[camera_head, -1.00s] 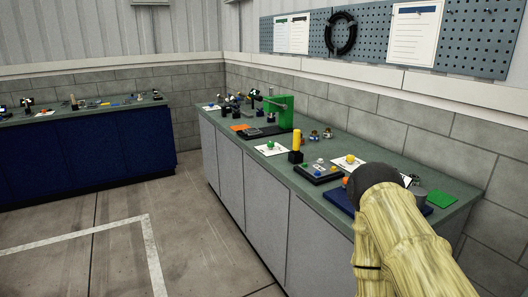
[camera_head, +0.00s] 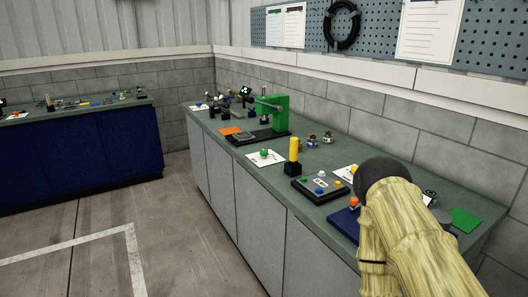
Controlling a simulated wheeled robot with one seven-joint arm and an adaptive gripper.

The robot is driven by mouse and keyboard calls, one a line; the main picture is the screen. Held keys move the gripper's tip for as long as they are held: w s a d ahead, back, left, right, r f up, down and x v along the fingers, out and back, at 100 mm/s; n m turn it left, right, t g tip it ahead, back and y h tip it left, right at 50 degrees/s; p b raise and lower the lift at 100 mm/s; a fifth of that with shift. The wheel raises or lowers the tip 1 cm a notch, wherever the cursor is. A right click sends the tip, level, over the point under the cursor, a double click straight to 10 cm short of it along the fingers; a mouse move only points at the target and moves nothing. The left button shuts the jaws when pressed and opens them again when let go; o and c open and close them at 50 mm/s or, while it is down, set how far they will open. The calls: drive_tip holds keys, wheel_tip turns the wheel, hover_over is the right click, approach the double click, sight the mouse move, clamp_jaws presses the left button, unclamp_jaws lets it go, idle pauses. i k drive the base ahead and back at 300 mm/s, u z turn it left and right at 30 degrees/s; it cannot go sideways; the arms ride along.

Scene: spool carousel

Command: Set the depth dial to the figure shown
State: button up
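My arm, in a pale yellow sleeve, rises at the lower right of the head view; my gripper is not visible. A green press-like stand (camera_head: 281,113) with a black base (camera_head: 262,135) stands on the grey-green bench. A dark panel (camera_head: 319,189) with several coloured knobs and a small white label lies nearer, beside a yellow post on a black block (camera_head: 293,157). I cannot tell which of these carries the depth dial, and no figure is readable. My arm hides part of the bench at the right.
The bench (camera_head: 237,157) runs along the block wall. White cards (camera_head: 257,159), an orange pad (camera_head: 229,130), a green pad (camera_head: 465,220) and small metal parts lie on it. A blue cabinet bench (camera_head: 70,150) stands at the left. The floor before the bench is clear.

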sight(263, 153)
drive_tip(key=u, duration=0.65)
drive_tip(key=i, duration=0.7)
drive_tip(key=u, duration=0.65)
drive_tip(key=i, duration=0.8)
drive_tip(key=z, duration=0.3)
